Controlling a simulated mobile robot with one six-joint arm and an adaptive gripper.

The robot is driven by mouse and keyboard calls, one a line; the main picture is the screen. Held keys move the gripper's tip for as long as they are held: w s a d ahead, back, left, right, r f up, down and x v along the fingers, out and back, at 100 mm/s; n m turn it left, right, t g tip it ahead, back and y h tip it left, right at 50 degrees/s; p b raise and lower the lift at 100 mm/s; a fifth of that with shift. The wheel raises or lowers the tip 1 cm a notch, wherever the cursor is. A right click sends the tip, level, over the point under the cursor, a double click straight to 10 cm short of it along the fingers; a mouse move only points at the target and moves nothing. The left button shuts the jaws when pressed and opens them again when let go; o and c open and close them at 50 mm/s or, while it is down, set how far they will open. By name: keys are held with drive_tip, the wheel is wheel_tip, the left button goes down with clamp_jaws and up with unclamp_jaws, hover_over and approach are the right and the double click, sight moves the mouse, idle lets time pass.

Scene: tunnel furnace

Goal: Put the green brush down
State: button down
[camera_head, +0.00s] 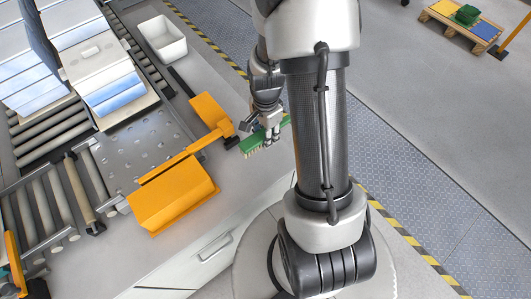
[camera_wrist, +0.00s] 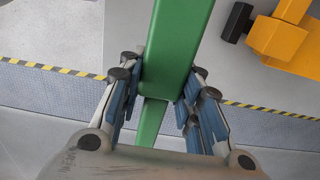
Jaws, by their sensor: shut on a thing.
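The green brush (camera_head: 252,143) shows in the head view at the right edge of the grey worktop, its pale bristles facing down. My gripper (camera_head: 268,138) is shut on it from above. In the wrist view the brush's green body (camera_wrist: 172,45) runs between the fingers of my gripper (camera_wrist: 165,90), which press on both sides of it. Part of the brush is hidden behind my arm in the head view. I cannot tell whether the bristles touch the worktop.
A white bin (camera_head: 163,38) stands at the back. Roller conveyors (camera_head: 45,205) lie further left. A pallet (camera_head: 462,22) is on the floor at top right.

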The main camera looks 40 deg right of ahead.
sight(266, 156)
wheel_tip(266, 156, down, 10)
drive_tip(key=shift+f+b, duration=0.1)
drive_tip(key=shift+b, duration=0.75)
drive_tip(key=shift+f, duration=0.2)
drive_tip(key=c, duration=1.2)
unclamp_jaws()
drive_tip(key=shift+r, duration=0.1)
drive_tip(key=shift+o, duration=0.2)
